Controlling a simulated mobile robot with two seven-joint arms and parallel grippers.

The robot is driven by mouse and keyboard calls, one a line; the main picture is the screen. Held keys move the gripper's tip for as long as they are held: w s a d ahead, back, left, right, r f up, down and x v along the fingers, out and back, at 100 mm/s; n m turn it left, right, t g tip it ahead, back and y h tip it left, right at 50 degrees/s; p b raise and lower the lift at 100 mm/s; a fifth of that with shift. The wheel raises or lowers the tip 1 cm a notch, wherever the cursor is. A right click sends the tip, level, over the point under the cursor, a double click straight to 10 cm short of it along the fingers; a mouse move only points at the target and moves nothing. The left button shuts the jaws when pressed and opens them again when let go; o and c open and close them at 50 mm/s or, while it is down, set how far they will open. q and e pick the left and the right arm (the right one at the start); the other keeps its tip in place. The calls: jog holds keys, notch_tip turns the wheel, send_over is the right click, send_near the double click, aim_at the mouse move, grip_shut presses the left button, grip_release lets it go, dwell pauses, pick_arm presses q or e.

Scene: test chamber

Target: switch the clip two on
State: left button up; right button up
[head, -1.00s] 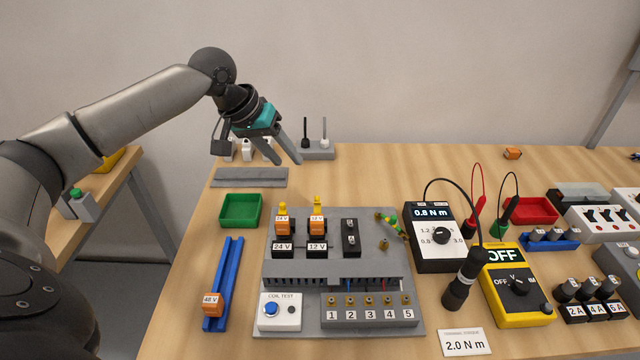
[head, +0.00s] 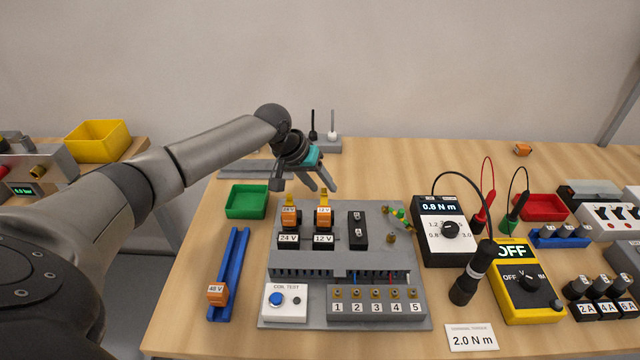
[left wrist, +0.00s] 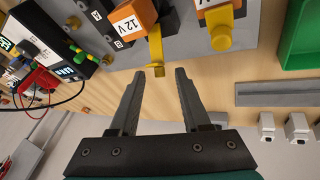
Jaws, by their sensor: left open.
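Two orange relays stand in black sockets on the grey panel (head: 375,240), each with a yellow clip at its back. The clip on the 12 V relay (head: 323,217) is the right one (head: 323,194); the 24 V relay's clip (head: 290,199) is to its left. My left gripper (head: 324,189) is open and empty, just behind the 12 V clip. In the left wrist view the tip of the 12 V clip (left wrist: 156,48) lies at the gap between my fingertips (left wrist: 159,72); I cannot tell if they touch. My right gripper is out of view.
A black socket (head: 357,230) stands right of the relays. A green tray (head: 246,202), a blue rail (head: 232,270) with a 48 V relay (head: 217,295), a torque meter (head: 445,240) and a yellow multimeter (head: 525,290) surround the panel.

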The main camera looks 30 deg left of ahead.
pick_arm(q)
grip_shut()
dwell(0.3)
dwell(0.3)
